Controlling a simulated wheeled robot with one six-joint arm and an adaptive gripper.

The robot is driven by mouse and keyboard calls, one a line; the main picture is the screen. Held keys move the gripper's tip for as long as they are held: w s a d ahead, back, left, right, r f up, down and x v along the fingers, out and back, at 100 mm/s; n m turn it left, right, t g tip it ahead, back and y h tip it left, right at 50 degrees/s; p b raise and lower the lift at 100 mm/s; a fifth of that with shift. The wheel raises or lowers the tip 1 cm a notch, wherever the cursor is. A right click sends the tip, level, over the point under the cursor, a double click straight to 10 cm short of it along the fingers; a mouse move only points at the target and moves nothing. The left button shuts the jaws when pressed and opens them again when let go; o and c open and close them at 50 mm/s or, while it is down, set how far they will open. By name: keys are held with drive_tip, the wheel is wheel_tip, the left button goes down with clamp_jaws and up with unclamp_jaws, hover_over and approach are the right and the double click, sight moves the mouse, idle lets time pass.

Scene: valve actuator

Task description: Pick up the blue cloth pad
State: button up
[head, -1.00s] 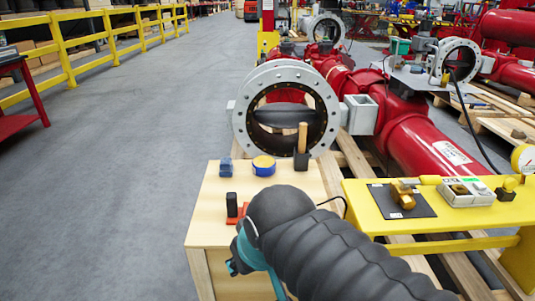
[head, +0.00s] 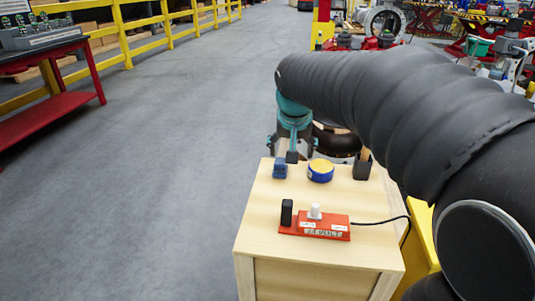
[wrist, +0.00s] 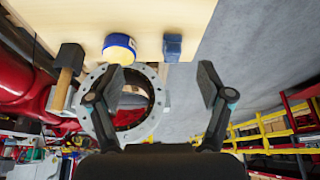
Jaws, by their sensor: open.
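The blue cloth pad (head: 280,170) lies near the far left corner of the wooden cabinet top (head: 262,225). The pad also shows in the wrist view (wrist: 172,47), at the edge of the wooden top. My gripper (head: 290,150) is at the far edge of the top, just beyond the pad in the picture, and partly hidden by my arm. In the wrist view my gripper (wrist: 161,80) is open, its two fingers wide apart with nothing between them. The pad appears above and ahead of the gap, apart from both fingers.
A blue and yellow round tin (head: 320,171) sits right of the pad, then a mallet (head: 362,167). A red power strip (head: 322,228) with a black cable lies nearer. A large flanged valve (wrist: 145,110) stands beyond the cabinet. Open floor (head: 190,130) lies left.

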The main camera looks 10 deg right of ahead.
drive_tip(key=m, duration=0.1)
approach(280, 161)
drive_tip(key=x, duration=0.5)
drive_tip(key=shift+a+f, duration=0.25)
drive_tip(key=shift+f, duration=0.25)
drive_tip(key=shift+d+b+x, duration=0.15)
drive_tip(key=shift+x, duration=1.25)
drive_tip(key=shift+d+b+x, duration=0.15)
drive_tip(key=shift+d+x, duration=0.05)
drive_tip(key=shift+x, duration=1.15)
drive_tip(key=shift+r, duration=0.1)
drive_tip(key=c, duration=1.3)
drive_tip(key=shift+o, duration=0.2)
drive_tip(key=shift+r, duration=0.55)
drive_tip(key=r, duration=0.3)
drive_tip(key=shift+d+r, duration=0.25)
drive_tip(key=shift+d, duration=0.05)
drive_tip(key=s+d+r, duration=0.3)
drive_tip(key=d+r, duration=0.3)
drive_tip(key=d, duration=0.4)
drive_tip(key=shift+s+d+r+p, duration=0.2)
drive_tip(key=shift+s+p, duration=0.1)
drive_tip(key=shift+s, duration=0.1)
